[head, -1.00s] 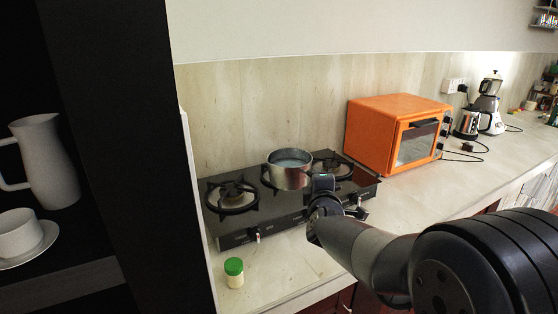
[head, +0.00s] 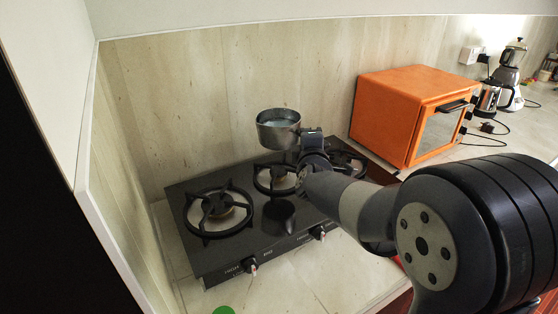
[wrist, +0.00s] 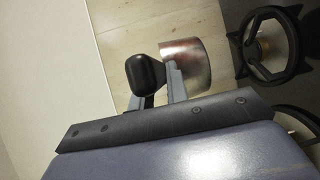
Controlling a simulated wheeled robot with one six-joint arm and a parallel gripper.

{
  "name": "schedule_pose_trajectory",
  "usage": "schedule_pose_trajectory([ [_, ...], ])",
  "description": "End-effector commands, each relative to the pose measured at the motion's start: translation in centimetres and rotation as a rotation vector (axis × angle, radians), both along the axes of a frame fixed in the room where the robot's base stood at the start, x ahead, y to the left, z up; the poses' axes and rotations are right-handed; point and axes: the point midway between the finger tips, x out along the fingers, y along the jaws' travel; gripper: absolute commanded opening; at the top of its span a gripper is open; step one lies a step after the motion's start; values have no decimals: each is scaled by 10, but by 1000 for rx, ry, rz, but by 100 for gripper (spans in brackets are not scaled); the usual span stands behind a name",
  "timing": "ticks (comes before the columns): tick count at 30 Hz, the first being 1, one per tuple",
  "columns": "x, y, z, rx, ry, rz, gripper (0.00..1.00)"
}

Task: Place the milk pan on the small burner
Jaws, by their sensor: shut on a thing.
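The milk pan (head: 279,131) is a small silver pot, held upright in the air above the back of the black gas hob (head: 262,235). My gripper (head: 309,143) is at its right side and shut on its handle. In the wrist view the pan's metal side (wrist: 188,62) and black handle (wrist: 147,74) show at the fingers. The small burner (head: 275,180) is the middle one, below the pan and clear of it. A larger burner (head: 217,211) is at the left. Another burner (head: 348,160) at the right is partly hidden by my arm.
An orange oven (head: 385,115) stands right of the hob. A wall is close behind the hob and another at its left. A green lid (head: 224,310) shows at the bottom edge. A blender (head: 510,75) and kettle (head: 487,98) stand far right.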

Motion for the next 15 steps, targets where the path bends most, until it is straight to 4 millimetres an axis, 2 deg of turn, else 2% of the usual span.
schedule_pose_trajectory([
  [2, 0, 0, -5, 2, -5, -3, 0],
  [9, 1, 0, -45, 1, -4, -1, 0],
  [15, 1, 0, -61, 1, -6, -2, 0],
])
